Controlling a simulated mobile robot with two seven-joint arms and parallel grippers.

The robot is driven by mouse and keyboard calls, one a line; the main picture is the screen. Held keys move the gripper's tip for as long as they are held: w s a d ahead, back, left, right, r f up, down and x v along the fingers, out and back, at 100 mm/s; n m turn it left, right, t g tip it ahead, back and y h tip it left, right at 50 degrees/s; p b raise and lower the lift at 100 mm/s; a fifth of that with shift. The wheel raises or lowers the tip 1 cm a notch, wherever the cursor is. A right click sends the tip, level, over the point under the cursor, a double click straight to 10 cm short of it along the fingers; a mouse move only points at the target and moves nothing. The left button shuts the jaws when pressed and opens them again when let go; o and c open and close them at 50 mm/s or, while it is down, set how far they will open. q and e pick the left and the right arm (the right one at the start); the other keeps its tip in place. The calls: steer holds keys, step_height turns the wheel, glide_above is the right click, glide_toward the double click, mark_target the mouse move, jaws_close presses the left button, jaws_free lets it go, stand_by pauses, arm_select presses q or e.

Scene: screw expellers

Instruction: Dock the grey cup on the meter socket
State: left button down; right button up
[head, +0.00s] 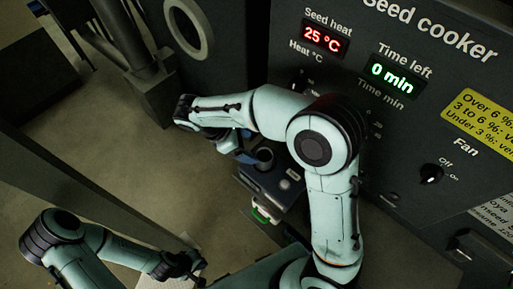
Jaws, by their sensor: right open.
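A dark grey-blue box (285,193), which looks like the meter, stands below the cooker's front panel. On its top is a dark round piece (265,155); I cannot tell whether this is the grey cup, the bare socket, or the cup in the socket. My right arm reaches over from the right and folds back at the wrist. My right gripper (243,150) is open just left of this round piece, partly hidden by my arm; I cannot tell whether it touches. My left gripper (188,267) is at the bottom, away from the box; its jaws are too small and dark to read.
The seed cooker panel (400,125) fills the right, with a heat display of 25 °C, a time display of 0 min and a fan knob (431,173). A grey post (85,190) crosses the lower left. A pale surface (187,242) lies by my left gripper.

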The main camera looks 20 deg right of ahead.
steer(key=v, duration=0.4)
steer(key=shift+a+r, duration=0.1)
steer(key=shift+r, duration=0.05)
stand_by(0.4)
